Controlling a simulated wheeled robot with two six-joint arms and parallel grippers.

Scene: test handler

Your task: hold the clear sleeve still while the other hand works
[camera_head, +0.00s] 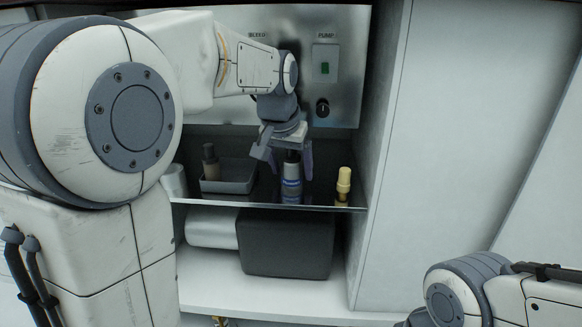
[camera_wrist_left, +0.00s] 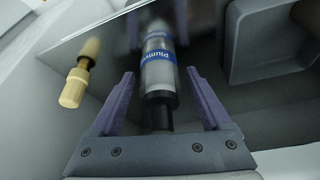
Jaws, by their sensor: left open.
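A cylinder with a pale, clear-looking body, a blue lettered band and a black end stands upright on the shelf (camera_head: 325,201); it seems to be the clear sleeve (camera_head: 291,187). My left gripper (camera_head: 291,170) reaches down over it from above, with a purple finger on each side. In the left wrist view the sleeve (camera_wrist_left: 158,68) lies between the open fingers (camera_wrist_left: 160,78), with a visible gap on both sides. Its black end points toward the palm. My right gripper is out of view; only part of my right arm shows at the lower right.
A cream-yellow fitting (camera_head: 343,184) stands to the right. Behind is a metal panel with a green switch (camera_head: 325,68) and black knob (camera_head: 322,107). A side wall (camera_head: 385,150) bounds the right.

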